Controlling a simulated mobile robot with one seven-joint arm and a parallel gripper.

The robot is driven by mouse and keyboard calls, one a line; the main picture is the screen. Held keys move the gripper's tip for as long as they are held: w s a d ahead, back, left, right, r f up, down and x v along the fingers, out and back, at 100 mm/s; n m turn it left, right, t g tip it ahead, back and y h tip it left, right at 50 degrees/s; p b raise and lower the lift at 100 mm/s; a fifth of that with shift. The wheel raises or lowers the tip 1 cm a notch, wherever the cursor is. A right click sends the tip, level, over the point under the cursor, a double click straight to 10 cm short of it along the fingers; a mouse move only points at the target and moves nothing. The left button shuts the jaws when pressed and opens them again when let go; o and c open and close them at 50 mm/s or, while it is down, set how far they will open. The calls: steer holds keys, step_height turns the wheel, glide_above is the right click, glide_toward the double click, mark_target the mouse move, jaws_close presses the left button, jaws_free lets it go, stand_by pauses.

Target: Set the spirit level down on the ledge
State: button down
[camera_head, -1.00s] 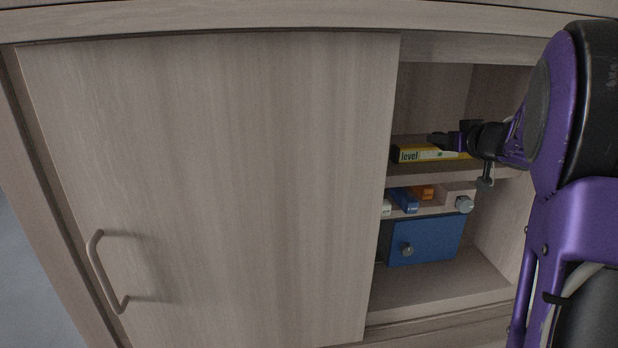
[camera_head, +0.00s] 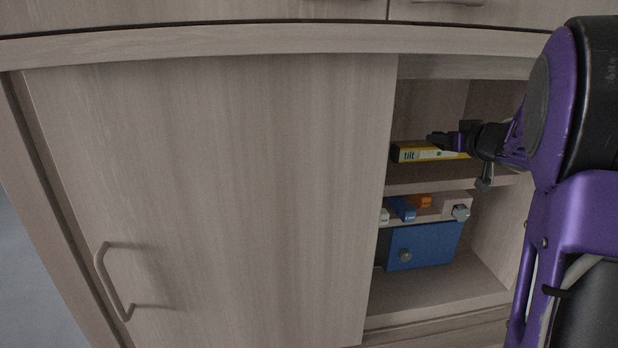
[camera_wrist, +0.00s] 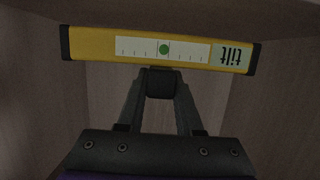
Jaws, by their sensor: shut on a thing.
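The spirit level (camera_head: 407,154) is a yellow bar with black ends, inside the open right part of the cabinet. In the wrist view the spirit level (camera_wrist: 90,44) lies across the top, its white display showing a green dot and the word "tilt" upside down. My gripper (camera_wrist: 160,80) is shut on the middle of its near side. In the head view my gripper (camera_head: 446,140) reaches in from the right. The ledge (camera_head: 425,187) is the upper wooden shelf below the level. The level appears held above it; the exact gap is hard to tell.
A sliding door (camera_head: 210,200) with a handle (camera_head: 115,285) covers the left of the cabinet. Below the ledge are a blue box (camera_head: 425,245) with a knob and small blue (camera_head: 403,208) and orange (camera_head: 420,201) items on a lower shelf. The ledge looks bare beneath the level.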

steer(key=shift+r+p, duration=1.95)
steer(key=shift+p, duration=0.35)
